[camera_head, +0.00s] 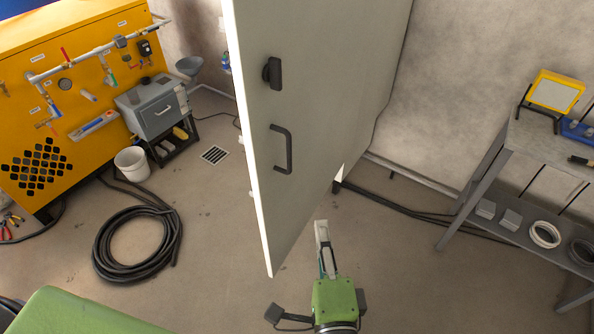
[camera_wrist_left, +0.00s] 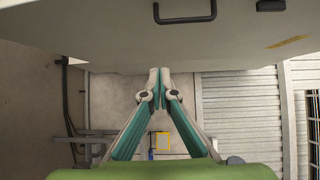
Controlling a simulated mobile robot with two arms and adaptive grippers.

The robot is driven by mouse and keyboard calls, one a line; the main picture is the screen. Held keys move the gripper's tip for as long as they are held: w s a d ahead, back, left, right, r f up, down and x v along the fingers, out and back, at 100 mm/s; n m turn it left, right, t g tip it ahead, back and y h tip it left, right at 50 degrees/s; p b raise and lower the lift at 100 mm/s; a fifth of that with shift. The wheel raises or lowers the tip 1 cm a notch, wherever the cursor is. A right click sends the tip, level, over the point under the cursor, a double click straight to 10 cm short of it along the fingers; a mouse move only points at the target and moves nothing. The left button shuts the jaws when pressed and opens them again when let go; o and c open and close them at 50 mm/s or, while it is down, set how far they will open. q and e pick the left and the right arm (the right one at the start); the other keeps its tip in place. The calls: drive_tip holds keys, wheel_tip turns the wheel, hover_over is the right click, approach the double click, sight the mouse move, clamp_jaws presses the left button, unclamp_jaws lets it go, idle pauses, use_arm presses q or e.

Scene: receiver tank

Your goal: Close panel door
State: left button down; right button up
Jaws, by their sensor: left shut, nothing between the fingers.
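The panel door (camera_head: 315,110) is a large light-grey slab standing open across the middle of the head view. Its outer face carries a black latch knob (camera_head: 272,73) and a black pull handle (camera_head: 281,149). My left gripper (camera_head: 321,224) is shut and empty, in front of the floor just right of the door's lower corner. In the left wrist view the shut fingertips (camera_wrist_left: 159,72) appear at the lower edge of the door face (camera_wrist_left: 110,40), with the handle (camera_wrist_left: 184,12) above them. I cannot tell whether they touch the door. My right gripper is not in view.
A yellow panel machine (camera_head: 70,90) stands at the left, with a coiled black hose (camera_head: 138,243) and a white bucket (camera_head: 131,163) on the floor. A grey workbench (camera_head: 550,138) with a yellow work lamp (camera_head: 554,92) stands at the right. The floor between is mostly clear.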

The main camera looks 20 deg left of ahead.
use_arm(q)
drive_tip(key=w+a+r+p, duration=0.2)
drive_tip(key=w+a, duration=0.5)
drive_tip(key=w, duration=0.3)
drive_tip(key=shift+w+a+y, duration=0.35)
drive_tip(key=shift+a+y, duration=0.05)
drive_tip(key=shift+r, duration=0.1)
